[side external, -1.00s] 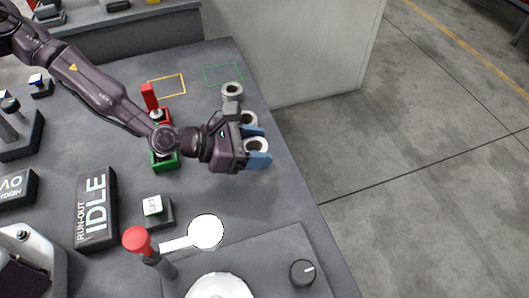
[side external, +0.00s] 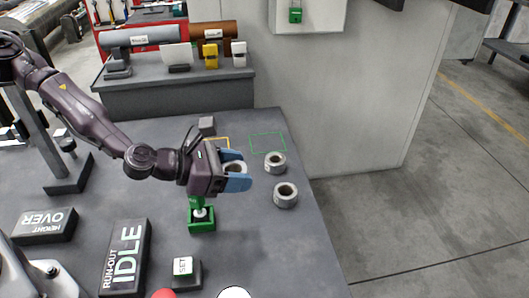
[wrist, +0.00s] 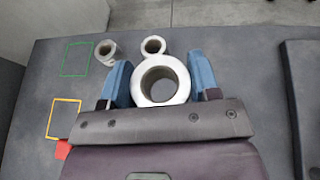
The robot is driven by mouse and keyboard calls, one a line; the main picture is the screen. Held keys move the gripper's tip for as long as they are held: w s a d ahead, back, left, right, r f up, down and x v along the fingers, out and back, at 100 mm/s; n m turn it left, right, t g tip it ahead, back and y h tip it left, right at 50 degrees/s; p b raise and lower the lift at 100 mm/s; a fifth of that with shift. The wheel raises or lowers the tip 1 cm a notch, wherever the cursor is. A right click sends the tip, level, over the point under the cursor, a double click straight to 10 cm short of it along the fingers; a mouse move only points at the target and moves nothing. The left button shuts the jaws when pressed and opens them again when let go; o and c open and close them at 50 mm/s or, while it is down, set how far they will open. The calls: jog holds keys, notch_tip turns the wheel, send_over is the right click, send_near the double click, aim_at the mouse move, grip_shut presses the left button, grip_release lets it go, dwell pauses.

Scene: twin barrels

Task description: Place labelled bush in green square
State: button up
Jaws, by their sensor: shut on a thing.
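My gripper (side external: 238,176) with blue fingertips is shut on a pale ring-shaped bush (side external: 236,164), whose hole faces up. It shows large between the fingers in the wrist view (wrist: 160,60). I cannot read a label on it. Two similar bushes stand on the table to the right of my gripper, one farther back (side external: 272,169) and one nearer (side external: 284,203). The green square outline (side external: 268,133), on the table behind the rear bush, is empty. It also shows at upper left in the wrist view (wrist: 76,76).
A yellow square outline (wrist: 64,99) lies left of the green one. A green-based fixture (side external: 202,224) stands below my gripper in the side view. A grey block (side external: 207,124) is behind. The table's right edge is close to the bushes; a bench (side external: 180,95) stands behind.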

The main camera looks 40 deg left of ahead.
jog(key=w+a+n+t+y, duration=0.1)
jog(key=w+a, duration=1.1)
jog(key=w, duration=0.1)
send_over(267, 142)
jog(key=s, duration=0.1)
jog(key=shift+g, duration=0.3)
jog(key=f, duration=0.7)
jog(key=shift+s+d+f, duration=0.2)
jog(key=shift+f, duration=0.15)
jog(key=shift+w+f, duration=0.35)
jog(key=shift+w, duration=0.2)
jog(key=shift+w+f, duration=0.35)
jog(key=shift+f, duration=0.45)
jog(key=shift+s+f, duration=0.15)
jog(key=shift+f, duration=1.05)
jog(key=o, duration=1.1)
jog(key=shift+o, duration=0.2)
jog(key=shift+a+r, duration=0.1)
jog(key=shift+a, duration=0.05)
